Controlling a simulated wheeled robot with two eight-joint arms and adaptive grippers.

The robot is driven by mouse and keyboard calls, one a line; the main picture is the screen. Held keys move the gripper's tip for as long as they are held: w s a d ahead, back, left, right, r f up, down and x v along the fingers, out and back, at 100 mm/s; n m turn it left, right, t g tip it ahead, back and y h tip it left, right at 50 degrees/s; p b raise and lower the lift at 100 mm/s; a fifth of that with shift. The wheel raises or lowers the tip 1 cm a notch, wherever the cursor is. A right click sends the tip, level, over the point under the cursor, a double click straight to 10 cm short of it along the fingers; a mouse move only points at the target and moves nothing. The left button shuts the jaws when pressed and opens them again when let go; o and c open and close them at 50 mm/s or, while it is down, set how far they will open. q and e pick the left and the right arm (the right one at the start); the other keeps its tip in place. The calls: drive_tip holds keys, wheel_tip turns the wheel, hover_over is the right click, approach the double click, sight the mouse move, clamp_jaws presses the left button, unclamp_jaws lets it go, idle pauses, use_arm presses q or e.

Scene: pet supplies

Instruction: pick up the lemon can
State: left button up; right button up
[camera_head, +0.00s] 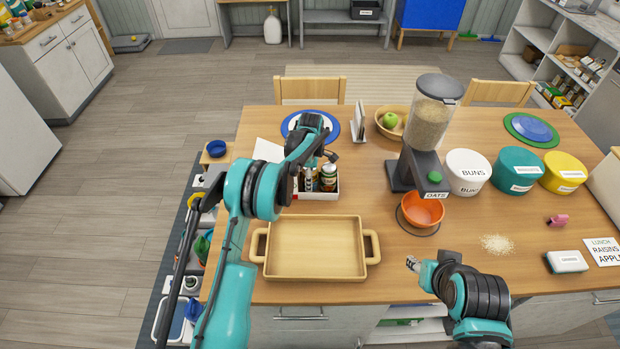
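I cannot make out a can marked lemon in the head view. A white caddy (318,195) on the table holds small jars and bottles, among them a dark-lidded jar (328,178); their labels are too small to read. My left arm hides the caddy's left part. My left gripper (331,156) is above the far side of the caddy, apart from the table; its fingers are too small to judge. My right gripper (412,263) is low at the table's front, below the orange bowl (423,210), with nothing visible in it.
A tan tray (315,247) lies in front of the caddy. An oats dispenser (430,115) stands right of it. White (467,172), teal (517,170) and yellow (562,172) tubs line the right. A blue plate (296,121) lies behind my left gripper.

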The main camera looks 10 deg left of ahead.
use_arm(q)
drive_tip(key=c, duration=1.1)
drive_tip(key=shift+r, duration=0.15)
